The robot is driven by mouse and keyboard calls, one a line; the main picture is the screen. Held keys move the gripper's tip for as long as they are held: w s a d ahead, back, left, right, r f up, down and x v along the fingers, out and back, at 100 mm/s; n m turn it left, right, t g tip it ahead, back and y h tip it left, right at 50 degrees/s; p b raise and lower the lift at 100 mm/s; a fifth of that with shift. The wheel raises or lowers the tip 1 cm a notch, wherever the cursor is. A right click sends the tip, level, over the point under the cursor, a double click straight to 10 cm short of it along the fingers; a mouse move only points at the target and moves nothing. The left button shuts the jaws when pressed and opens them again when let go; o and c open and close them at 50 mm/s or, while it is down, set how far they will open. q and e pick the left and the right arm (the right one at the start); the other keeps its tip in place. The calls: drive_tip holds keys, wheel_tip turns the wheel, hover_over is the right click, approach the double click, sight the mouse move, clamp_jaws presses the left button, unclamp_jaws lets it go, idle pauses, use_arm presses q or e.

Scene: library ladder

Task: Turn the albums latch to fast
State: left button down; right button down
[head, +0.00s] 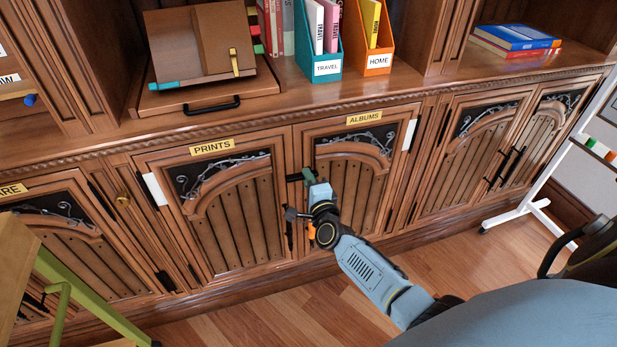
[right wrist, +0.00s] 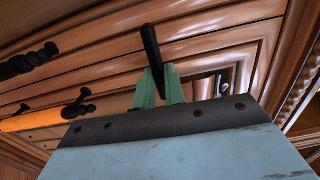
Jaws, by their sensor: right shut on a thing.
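The albums door (head: 352,190) is a closed wooden cabinet door under a yellow ALBUMS label (head: 364,117). At its left edge is a small black latch lever (head: 294,178); in the right wrist view it is a dark rod (right wrist: 151,48). My right gripper (head: 308,176) reaches it from the front, and its green fingers (right wrist: 160,86) are shut on the rod. The fingers hide part of the latch, and I cannot read any fast mark. My left gripper is not in view.
An orange-and-black handle (head: 289,232) sits just below my right gripper; orange also shows in the right wrist view (right wrist: 35,121). The prints door (head: 235,205) adjoins on the left. A green-legged step (head: 62,290) stands at lower left. Wooden floor (head: 250,310) is open in front.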

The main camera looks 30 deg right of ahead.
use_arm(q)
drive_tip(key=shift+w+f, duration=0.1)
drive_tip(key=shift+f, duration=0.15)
use_arm(e)
drive_tip(key=shift+n, duration=0.4)
drive_tip(key=c, duration=1.5)
unclamp_jaws()
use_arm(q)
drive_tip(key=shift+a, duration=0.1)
use_arm(e)
drive_tip(key=shift+o, duration=0.2)
